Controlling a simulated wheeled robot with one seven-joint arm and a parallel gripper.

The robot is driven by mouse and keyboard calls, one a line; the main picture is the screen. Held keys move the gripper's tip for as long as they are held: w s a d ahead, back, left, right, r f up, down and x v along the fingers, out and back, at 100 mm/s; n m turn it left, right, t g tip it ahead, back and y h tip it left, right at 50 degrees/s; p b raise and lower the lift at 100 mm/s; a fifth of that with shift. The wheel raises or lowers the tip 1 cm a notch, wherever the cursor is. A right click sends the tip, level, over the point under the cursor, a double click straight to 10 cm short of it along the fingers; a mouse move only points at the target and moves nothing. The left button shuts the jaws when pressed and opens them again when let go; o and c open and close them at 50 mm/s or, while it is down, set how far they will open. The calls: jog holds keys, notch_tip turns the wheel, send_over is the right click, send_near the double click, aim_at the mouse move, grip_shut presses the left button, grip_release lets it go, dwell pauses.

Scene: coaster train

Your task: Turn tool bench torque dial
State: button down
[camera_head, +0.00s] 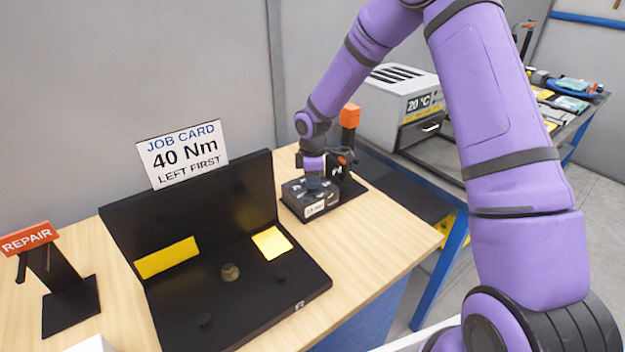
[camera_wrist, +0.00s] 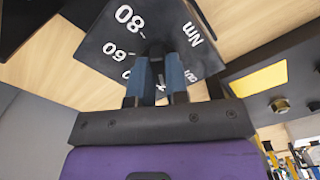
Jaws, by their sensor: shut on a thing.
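The torque dial unit (camera_head: 322,207) is a black box with white markings and a small white label, on the wooden bench at the back right. In the wrist view its dark face (camera_wrist: 103,45) shows "80", "60" and "Nm"; the lower numbers are partly hidden behind the fingers. My gripper (camera_head: 314,180) points down onto the box's top. In the wrist view my gripper (camera_wrist: 159,65) has its two blue-grey fingers close together on either side of the dark dial knob (camera_wrist: 157,47), shut on it. The knob's pointer setting cannot be read.
A job card (camera_head: 182,154) reads "40 Nm LEFT FIRST". A black fixture (camera_head: 190,210) with yellow patches and a brass bolt (camera_head: 230,272) fills the bench's middle. A REPAIR sign (camera_head: 27,239) stands left. An orange-topped post (camera_head: 350,115) stands close behind my gripper. A grey oven (camera_head: 400,95) is beyond.

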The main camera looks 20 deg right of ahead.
jog(key=n, duration=0.4)
jog(key=shift+n, duration=1.9)
jog(key=c, duration=1.1)
grip_release()
jog(key=shift+r, duration=0.6)
notch_tip(320, 180, up, 3)
jog(key=shift+s+f, duration=0.15)
jog(key=shift+f, duration=0.05)
jog(key=s, duration=1)
jog(key=s+r, duration=0.1)
jog(key=s, duration=0.4)
jog(key=shift+s+r, duration=0.1)
jog(key=shift+s, duration=0.25)
